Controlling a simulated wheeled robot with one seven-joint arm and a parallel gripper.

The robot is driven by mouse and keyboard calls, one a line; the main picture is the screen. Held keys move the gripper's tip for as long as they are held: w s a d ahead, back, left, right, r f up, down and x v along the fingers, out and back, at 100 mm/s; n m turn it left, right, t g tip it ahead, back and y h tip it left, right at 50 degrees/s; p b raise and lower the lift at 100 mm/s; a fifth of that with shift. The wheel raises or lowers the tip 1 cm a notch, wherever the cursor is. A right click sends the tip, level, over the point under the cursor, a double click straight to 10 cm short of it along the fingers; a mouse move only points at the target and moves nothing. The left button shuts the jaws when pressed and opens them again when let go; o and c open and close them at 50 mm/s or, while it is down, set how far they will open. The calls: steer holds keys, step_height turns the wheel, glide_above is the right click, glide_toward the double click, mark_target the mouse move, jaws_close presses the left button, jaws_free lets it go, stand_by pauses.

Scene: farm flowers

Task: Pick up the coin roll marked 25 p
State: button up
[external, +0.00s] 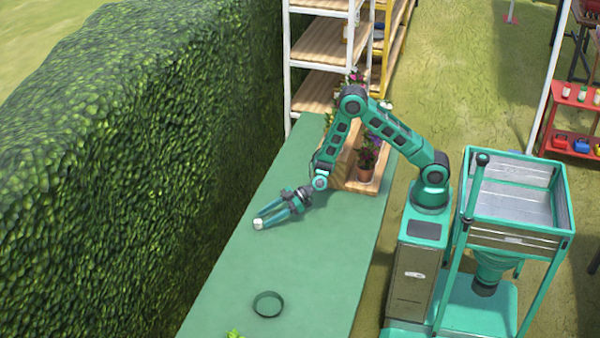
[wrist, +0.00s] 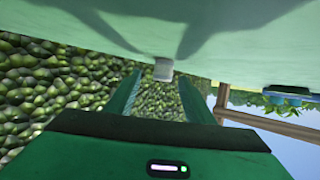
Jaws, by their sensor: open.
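A small pale, whitish piece (external: 258,224), probably the coin roll, stands on the green table (external: 240,270); no mark on it can be read. In the wrist view the same pale piece (wrist: 163,69) shows just beyond the fingertips, between their lines. My gripper (external: 264,215) is low over the table, its fingers pointing at the piece and their tips very close to it. In the wrist view my gripper (wrist: 160,82) has its two green fingers apart with nothing held between them. Whether a finger touches the piece cannot be told.
A dark green ring-shaped dish (external: 268,304) lies nearer the table's front. A wooden stand (external: 345,176) with potted flowers (external: 367,160) is behind my arm. A tall hedge (external: 150,150) runs along the left edge. The table between the dish and gripper is clear.

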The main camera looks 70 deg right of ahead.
mark_target(257, 221)
steer(key=shift+a+x, duration=0.2)
steer(key=shift+x, duration=2.45)
steer(key=shift+s+r, duration=0.1)
steer(key=shift+r, duration=0.05)
steer(key=shift+c, duration=0.6)
jaws_close()
steer(key=shift+r, duration=0.1)
